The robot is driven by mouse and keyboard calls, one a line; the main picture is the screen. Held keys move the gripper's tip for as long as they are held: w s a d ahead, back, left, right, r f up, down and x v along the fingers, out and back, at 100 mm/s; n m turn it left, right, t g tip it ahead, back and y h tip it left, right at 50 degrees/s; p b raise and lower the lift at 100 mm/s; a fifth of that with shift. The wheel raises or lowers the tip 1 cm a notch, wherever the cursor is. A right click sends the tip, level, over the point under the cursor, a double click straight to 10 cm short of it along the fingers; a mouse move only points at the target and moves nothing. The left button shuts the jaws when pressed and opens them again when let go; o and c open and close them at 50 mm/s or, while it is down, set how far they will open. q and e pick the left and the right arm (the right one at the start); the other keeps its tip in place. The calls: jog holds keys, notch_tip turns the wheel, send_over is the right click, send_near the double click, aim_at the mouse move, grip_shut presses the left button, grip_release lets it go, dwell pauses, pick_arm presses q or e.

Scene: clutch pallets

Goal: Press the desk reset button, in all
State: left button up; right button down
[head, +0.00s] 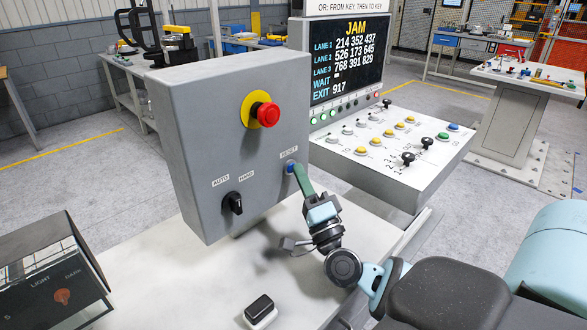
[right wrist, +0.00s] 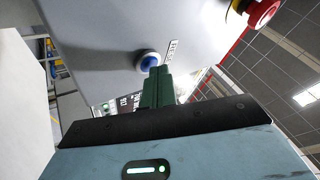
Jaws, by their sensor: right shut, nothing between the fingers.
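The blue reset button (head: 291,167) sits on the front of a grey control box (head: 190,130), under a label reading RESET. My right gripper (head: 297,170) is shut and empty, with its green fingertips at the button. In the right wrist view the blue button (right wrist: 149,61) shows just beyond the closed green fingers (right wrist: 159,72). The tips overlap the button's lower edge there. I cannot tell whether they touch it or whether it is pushed in. My left gripper is not in view.
The box also carries a red emergency button (head: 268,114) and a black AUTO/HAND knob (head: 232,203). A console with a screen reading JAM (head: 347,60) stands behind right. A black rocker switch (head: 260,309) and a LIGHT/DARK box (head: 50,275) are on the white desk (head: 190,275).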

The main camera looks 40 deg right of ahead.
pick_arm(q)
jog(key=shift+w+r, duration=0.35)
pick_arm(e)
jog(key=shift+s, duration=0.75)
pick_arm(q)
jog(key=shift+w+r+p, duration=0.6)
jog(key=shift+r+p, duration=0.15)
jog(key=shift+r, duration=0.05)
pick_arm(e)
jog(key=s, duration=0.5)
jog(key=shift+d, duration=0.25)
